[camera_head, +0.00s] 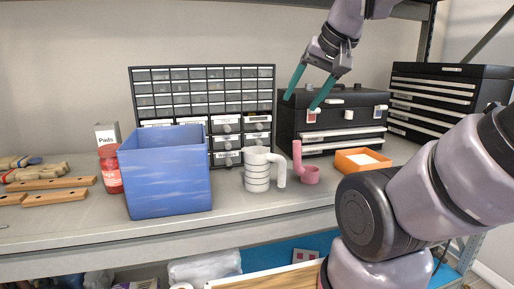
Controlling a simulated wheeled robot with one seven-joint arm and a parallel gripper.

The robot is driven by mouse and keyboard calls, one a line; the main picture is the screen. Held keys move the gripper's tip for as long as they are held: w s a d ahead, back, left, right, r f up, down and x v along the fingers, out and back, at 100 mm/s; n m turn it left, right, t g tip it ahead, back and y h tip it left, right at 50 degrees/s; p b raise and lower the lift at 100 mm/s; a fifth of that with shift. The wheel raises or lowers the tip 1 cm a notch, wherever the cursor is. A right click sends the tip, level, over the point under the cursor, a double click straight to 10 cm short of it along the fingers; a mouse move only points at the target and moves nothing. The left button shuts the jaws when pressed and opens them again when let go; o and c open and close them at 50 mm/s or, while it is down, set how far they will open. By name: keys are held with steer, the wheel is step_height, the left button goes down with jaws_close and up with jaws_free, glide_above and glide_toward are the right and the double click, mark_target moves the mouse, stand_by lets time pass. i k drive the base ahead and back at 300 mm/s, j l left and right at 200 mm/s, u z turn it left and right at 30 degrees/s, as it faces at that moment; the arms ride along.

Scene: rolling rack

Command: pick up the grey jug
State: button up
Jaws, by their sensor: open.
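The grey jug (257,171) is a light grey, ribbed cylinder with a spout or handle on its right side. It stands upright on the grey shelf (100,227), just right of the blue bin. My gripper (306,104) is open and empty, with two teal fingers pointing down. In the picture it is above and to the right of the jug, in front of the black toolbox, apart from the jug. The jug is in full view.
The blue bin (166,177) stands left of the jug. A pink cup (308,174) with a tall handle is close on its right. An orange tray (362,161), a black toolbox (334,122) and a drawer cabinet (199,92) stand around and behind. The shelf front before the jug is clear.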

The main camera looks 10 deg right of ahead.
mark_target(257, 159)
steer(key=z, duration=0.8)
steer(key=k+j+z, duration=0.15)
steer(key=z, duration=0.25)
steer(key=k+j+z, duration=0.2)
steer(key=z, duration=0.2)
